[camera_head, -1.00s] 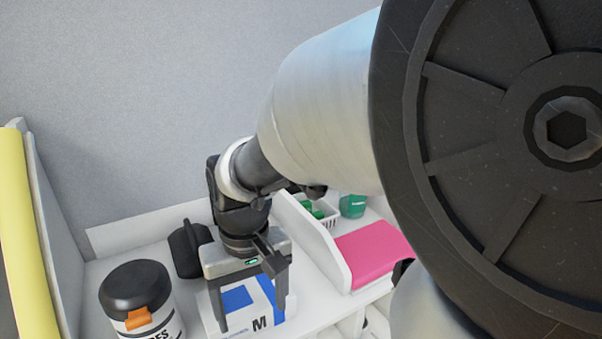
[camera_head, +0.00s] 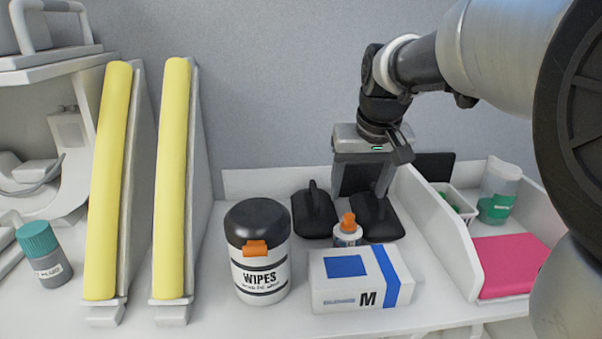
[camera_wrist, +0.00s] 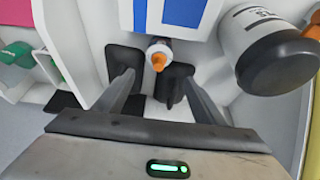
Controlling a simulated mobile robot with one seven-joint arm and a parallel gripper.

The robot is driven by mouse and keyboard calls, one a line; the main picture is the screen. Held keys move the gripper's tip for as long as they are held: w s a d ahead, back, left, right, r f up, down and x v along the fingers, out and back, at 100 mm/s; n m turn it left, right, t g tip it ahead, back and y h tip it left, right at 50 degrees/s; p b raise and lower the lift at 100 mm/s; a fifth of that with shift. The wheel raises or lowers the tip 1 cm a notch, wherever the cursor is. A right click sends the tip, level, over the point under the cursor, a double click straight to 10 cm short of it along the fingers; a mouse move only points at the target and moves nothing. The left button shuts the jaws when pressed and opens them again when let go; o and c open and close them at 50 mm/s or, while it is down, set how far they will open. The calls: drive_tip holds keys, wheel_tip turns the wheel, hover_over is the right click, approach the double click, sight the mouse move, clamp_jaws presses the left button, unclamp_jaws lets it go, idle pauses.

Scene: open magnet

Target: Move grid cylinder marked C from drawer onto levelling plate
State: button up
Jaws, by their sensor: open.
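I see no cylinder marked C, no drawer and no levelling plate that I can make out in either view. My gripper (camera_head: 361,198) is open and points down above the back of the white counter (camera_head: 215,265), over the black paddle-like objects. In the wrist view my gripper (camera_wrist: 158,84) has its two fingers spread with nothing held. A small white bottle with an orange tip (camera_wrist: 159,56) shows beyond and between the fingertips. The same bottle (camera_head: 347,234) stands behind the white and blue box in the head view.
A wipes tub (camera_head: 262,275), a box marked M (camera_head: 345,292) and black paddles (camera_head: 314,214) crowd the counter. A divider (camera_head: 437,225) separates a pink pad (camera_head: 508,262) and a green-filled container (camera_head: 497,195). Yellow-edged panels (camera_head: 172,180) stand left.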

sight(350, 220)
drive_tip(key=b+x, duration=0.1)
drive_tip(key=x, duration=1.1)
drive_tip(key=shift+f, duration=0.25)
drive_tip(key=x, duration=0.4)
drive_tip(key=shift+s+d+f, duration=0.15)
drive_tip(key=shift+s+f, duration=0.1)
drive_tip(key=shift+s, duration=0.15)
drive_tip(key=shift+w+f+b, duration=0.25)
drive_tip(key=shift+f+b, duration=0.05)
drive_tip(key=shift+f, duration=0.1)
drive_tip(key=shift+r, duration=0.15)
drive_tip(key=c, duration=1.2)
